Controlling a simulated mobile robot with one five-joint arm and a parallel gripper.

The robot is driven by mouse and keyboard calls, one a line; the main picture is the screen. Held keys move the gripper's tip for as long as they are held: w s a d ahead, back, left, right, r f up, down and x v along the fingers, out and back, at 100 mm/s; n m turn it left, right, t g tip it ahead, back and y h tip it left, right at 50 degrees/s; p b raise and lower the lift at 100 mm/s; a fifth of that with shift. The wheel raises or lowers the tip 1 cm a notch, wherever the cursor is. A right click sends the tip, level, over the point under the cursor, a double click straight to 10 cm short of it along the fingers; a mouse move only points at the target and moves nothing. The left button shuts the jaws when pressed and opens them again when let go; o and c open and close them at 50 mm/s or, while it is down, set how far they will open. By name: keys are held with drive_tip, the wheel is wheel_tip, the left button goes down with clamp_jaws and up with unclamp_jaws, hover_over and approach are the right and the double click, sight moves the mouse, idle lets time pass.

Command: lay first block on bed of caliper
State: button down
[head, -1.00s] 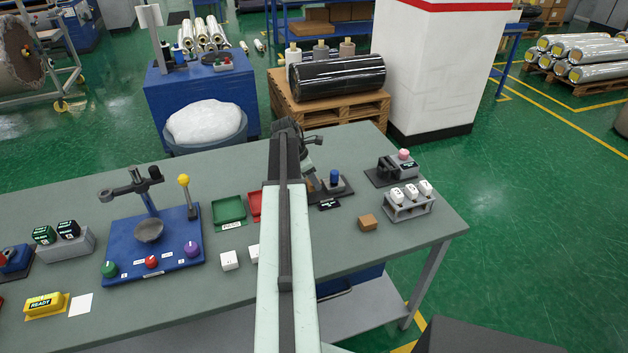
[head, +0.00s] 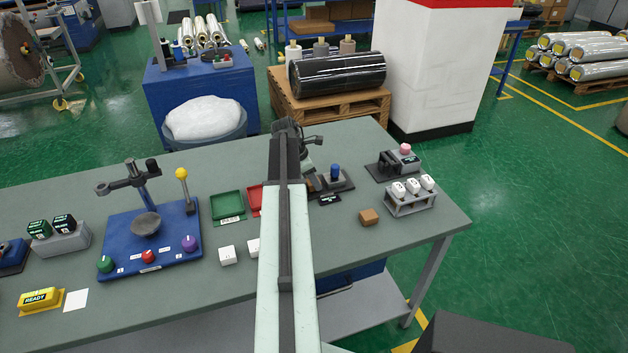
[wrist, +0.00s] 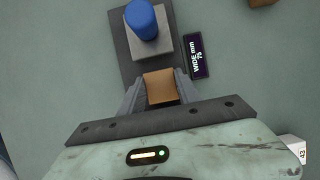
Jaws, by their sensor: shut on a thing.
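The caliper (head: 335,176) is a dark plate with a grey block and a blue knob, on the bench just right of my arm. In the wrist view, its blue knob (wrist: 141,18) and dark base (wrist: 124,45) show at the top. A small label there (wrist: 197,57) reads "WIDE mm 75". My gripper (wrist: 159,90) is shut on a brown block (wrist: 160,86), one finger on each side. The block is at the near end of the caliper base. I cannot tell whether it touches the bed. In the head view my arm hides most of the gripper.
A second brown block (head: 369,216) lies on the bench (head: 330,241) to the right of the caliper. A grey rack with white pieces (head: 411,199) stands farther right. Left of my arm are a green tray (head: 227,206), a partly hidden red tray (head: 254,199) and white cubes (head: 227,255).

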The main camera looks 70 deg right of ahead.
drive_tip(key=c, duration=0.8)
unclamp_jaws()
drive_tip(key=shift+o, duration=0.2)
drive_tip(key=p+v, duration=0.7)
drive_tip(key=shift+r, duration=0.3)
drive_tip(key=shift+w+a, duration=0.1)
